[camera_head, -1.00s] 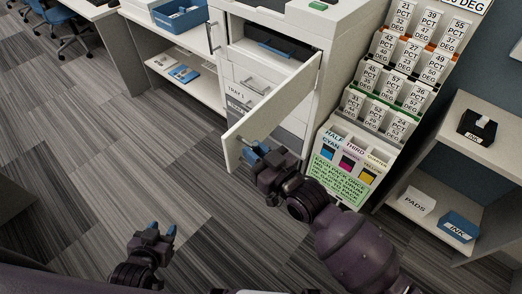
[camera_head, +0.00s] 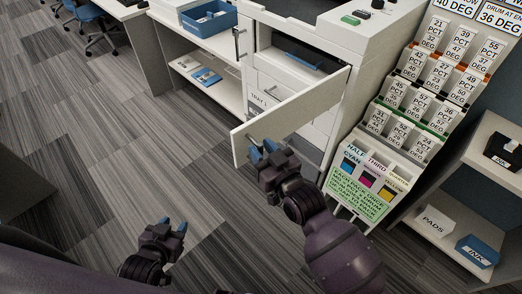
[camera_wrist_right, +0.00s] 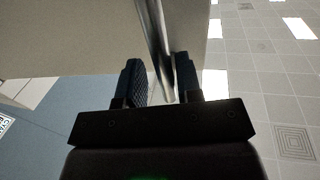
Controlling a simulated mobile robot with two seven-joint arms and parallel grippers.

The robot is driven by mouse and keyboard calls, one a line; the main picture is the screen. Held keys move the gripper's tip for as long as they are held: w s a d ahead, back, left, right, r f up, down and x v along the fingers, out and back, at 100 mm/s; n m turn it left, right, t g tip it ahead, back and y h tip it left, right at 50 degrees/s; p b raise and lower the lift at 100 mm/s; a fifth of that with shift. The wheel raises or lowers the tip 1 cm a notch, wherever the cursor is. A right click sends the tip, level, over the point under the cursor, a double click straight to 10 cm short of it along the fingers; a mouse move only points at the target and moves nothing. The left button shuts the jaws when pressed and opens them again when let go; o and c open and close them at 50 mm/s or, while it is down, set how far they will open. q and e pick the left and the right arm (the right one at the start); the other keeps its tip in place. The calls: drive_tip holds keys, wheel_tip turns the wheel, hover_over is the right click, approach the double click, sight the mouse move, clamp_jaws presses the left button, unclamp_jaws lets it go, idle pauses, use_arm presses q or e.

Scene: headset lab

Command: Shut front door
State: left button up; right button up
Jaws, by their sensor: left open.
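The front door (camera_head: 300,103) is a white panel on the white printer cabinet (camera_head: 335,45). It stands open, swung out toward me, with its free end at the left. My right gripper (camera_head: 262,151) is at the lower part of that free end. In the right wrist view the door (camera_wrist_right: 75,40) fills the upper left. A shiny vertical bar, seemingly its handle (camera_wrist_right: 157,45), runs down between the two fingers of my right gripper (camera_wrist_right: 160,82). Whether they clamp it is unclear. My left gripper (camera_head: 174,226) is open and empty over the floor.
A shelf (camera_head: 205,85) with a blue bin (camera_head: 210,17) stands left of the cabinet. A white rack of labelled cards (camera_head: 420,85) stands close at its right. A shelf with pads and ink boxes (camera_head: 478,250) is at the far right. Carpet (camera_head: 100,150) at left is clear.

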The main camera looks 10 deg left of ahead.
drive_tip(key=shift+o, duration=0.3)
drive_tip(key=shift+s+a, duration=0.1)
drive_tip(key=shift+s+d, duration=0.2)
use_arm(q)
drive_tip(key=shift+w+f, duration=0.1)
use_arm(e)
drive_tip(key=v, duration=1)
drive_tip(key=shift+d, duration=0.1)
use_arm(q)
drive_tip(key=shift+a, duration=0.1)
drive_tip(key=shift+c, duration=0.3)
